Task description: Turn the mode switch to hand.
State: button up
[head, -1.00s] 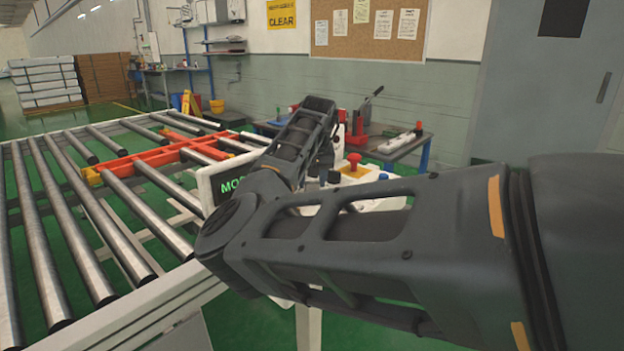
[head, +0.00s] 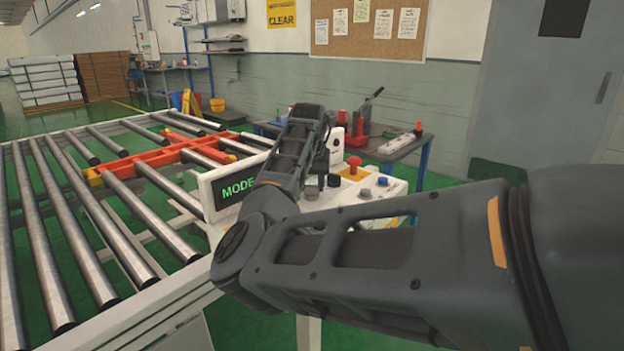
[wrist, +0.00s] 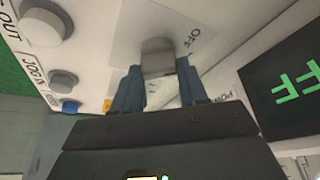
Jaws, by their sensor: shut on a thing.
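In the wrist view, my gripper (wrist: 157,80) has its two blue fingers closed around a grey switch knob (wrist: 158,48) on the white panel. The knob sits on a pale label plate with "OFF" (wrist: 195,36) printed beside it. Other lettering on that plate is hidden by my fingers, and the hand position cannot be read. A dark display (wrist: 290,88) shows green letters ending in "FF". In the head view, the control panel (head: 385,204) shows with a "MODE" display (head: 237,188). My arm hides my fingers and the knob there.
A red mushroom button (head: 354,161) and blue button (head: 383,180) stand on the panel. In the wrist view, grey round knobs (wrist: 45,24) and a blue button (wrist: 70,106) lie left of my gripper. The roller conveyor (head: 110,230) is left of the panel.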

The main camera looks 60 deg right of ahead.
jog(key=m+g+p, duration=0.1)
jog(key=m, duration=0.2)
jog(key=shift+w+m+g, duration=0.1)
jog(key=shift+m+g, duration=0.8)
jog(key=shift+m, duration=1)
jog(key=o, duration=1.1)
jog(key=shift+c, duration=0.2)
jog(key=v, duration=0.7)
jog(key=shift+a+r, duration=0.2)
jog(key=shift+r, duration=0.15)
